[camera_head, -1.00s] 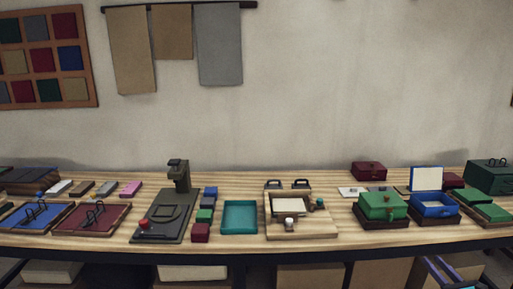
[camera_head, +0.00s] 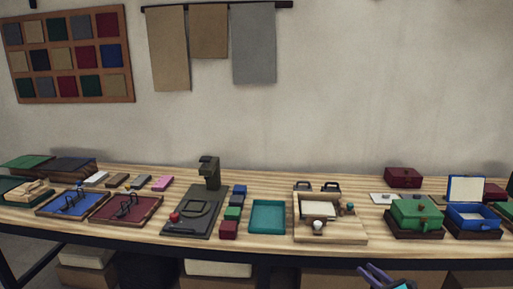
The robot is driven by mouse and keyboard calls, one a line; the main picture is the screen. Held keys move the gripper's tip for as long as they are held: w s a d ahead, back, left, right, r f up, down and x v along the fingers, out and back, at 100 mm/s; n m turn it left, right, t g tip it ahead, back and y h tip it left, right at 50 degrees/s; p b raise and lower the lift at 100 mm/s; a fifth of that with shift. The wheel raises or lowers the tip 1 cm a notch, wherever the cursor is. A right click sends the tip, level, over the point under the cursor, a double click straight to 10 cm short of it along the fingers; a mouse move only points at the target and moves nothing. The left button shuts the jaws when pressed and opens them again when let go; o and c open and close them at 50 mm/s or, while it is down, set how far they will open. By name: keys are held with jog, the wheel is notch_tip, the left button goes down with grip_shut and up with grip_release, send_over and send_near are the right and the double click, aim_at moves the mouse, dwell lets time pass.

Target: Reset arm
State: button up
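My gripper (camera_head: 368,267) shows at the bottom edge of the head view, right of centre, in front of the workbench and below its front edge. Its two purple fingers point up and to the left, with a narrow gap and nothing seen between them. A teal part of my arm (camera_head: 402,284) shows behind the fingers. The rest of the arm is cut off by the frame.
The wooden workbench (camera_head: 270,243) carries a blue tray (camera_head: 60,209), dark red tray (camera_head: 110,216), dark press (camera_head: 208,172), teal tray (camera_head: 268,230), wooden fixture (camera_head: 330,236), green box (camera_head: 416,210) and open blue box (camera_head: 472,218). Crates stand beneath.

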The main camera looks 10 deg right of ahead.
jog(key=w+a+f+n+g+y, duration=0.25)
jog(key=a+f, duration=0.25)
jog(key=a, duration=0.7)
jog(key=w+a+f+n+g+y, duration=0.25)
jog(key=a+f, duration=0.35)
jog(key=a, duration=0.5)
jog(key=s+a+f+n+g+y, duration=0.1)
jog(key=s+a+f+n+g, duration=0.3)
jog(key=a, duration=0.6)
jog(key=s+a+f+n+g+y, duration=0.1)
jog(key=s+a+f+n+g, duration=0.2)
jog(key=s+a+f, duration=0.5)
jog(key=s+a+f+n+g+h, duration=0.2)
jog(key=s+a+f+n+g, duration=0.25)
jog(key=s, duration=0.25)
jog(key=s+a+f+n+g+h, duration=0.2)
jog(key=s+a+f+n+g, duration=0.15)
jog(key=s+a+n, duration=0.35)
jog(key=s+d+f+n+g+h, duration=0.2)
jog(key=s+d+n+h, duration=0.4)
jog(key=s+d+n, duration=0.3)
jog(key=d+f+n, duration=0.1)
jog(key=d+n, duration=0.1)
jog(key=shift+s+d, duration=0.25)
jog(key=shift+d, duration=0.05)
